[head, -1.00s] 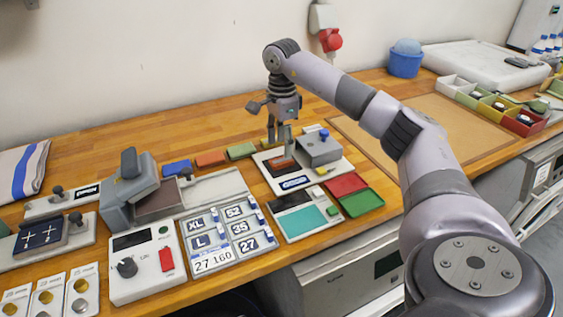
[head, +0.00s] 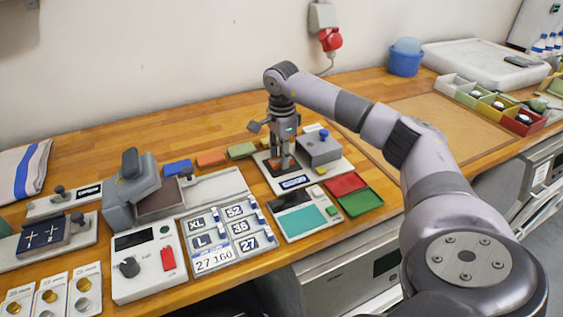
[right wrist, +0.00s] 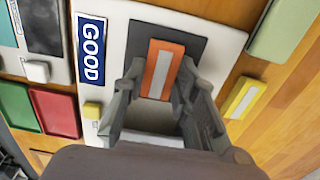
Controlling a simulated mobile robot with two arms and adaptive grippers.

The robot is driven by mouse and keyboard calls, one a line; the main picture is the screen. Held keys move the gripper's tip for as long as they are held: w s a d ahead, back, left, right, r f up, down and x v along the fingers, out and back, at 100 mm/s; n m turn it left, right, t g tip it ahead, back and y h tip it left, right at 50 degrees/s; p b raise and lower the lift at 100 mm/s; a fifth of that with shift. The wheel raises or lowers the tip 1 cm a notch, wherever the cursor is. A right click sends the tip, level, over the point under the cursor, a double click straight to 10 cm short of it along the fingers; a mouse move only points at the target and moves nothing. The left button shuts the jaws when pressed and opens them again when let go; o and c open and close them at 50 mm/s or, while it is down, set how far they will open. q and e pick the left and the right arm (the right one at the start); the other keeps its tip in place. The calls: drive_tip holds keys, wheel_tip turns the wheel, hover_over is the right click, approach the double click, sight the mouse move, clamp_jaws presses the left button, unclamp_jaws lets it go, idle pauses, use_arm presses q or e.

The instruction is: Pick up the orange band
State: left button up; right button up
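An orange band (right wrist: 158,75) with a pale stripe lies on a dark pad of a white plate (right wrist: 118,25) in the right wrist view. In the head view the orange band (head: 276,164) is partly hidden by my right gripper (head: 283,163). In the right wrist view the two fingers of the right gripper (right wrist: 158,95) stand apart, one on each side of the band's near end. I cannot tell whether they touch it. My left gripper is not in view.
A "GOOD" label (right wrist: 91,50) and a yellow block (right wrist: 93,110) sit beside the pad. A grey box (head: 320,148) with a blue knob shares the plate. Another orange piece (head: 211,159) lies left, between blue (head: 177,167) and green (head: 241,150) ones. Red (head: 346,184) and green (head: 360,202) trays are right.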

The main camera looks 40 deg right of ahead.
drive_tip(key=c, duration=0.3)
drive_tip(key=shift+c, duration=0.2)
drive_tip(key=shift+r, duration=0.45)
wheel_tip(320, 180, up, 10)
drive_tip(key=shift+w+r+b, duration=0.1)
drive_tip(key=shift+r+b, duration=0.1)
drive_tip(key=shift+b, duration=0.15)
wheel_tip(320, 180, up, 9)
drive_tip(key=p, duration=0.3)
drive_tip(key=shift+f, duration=0.15)
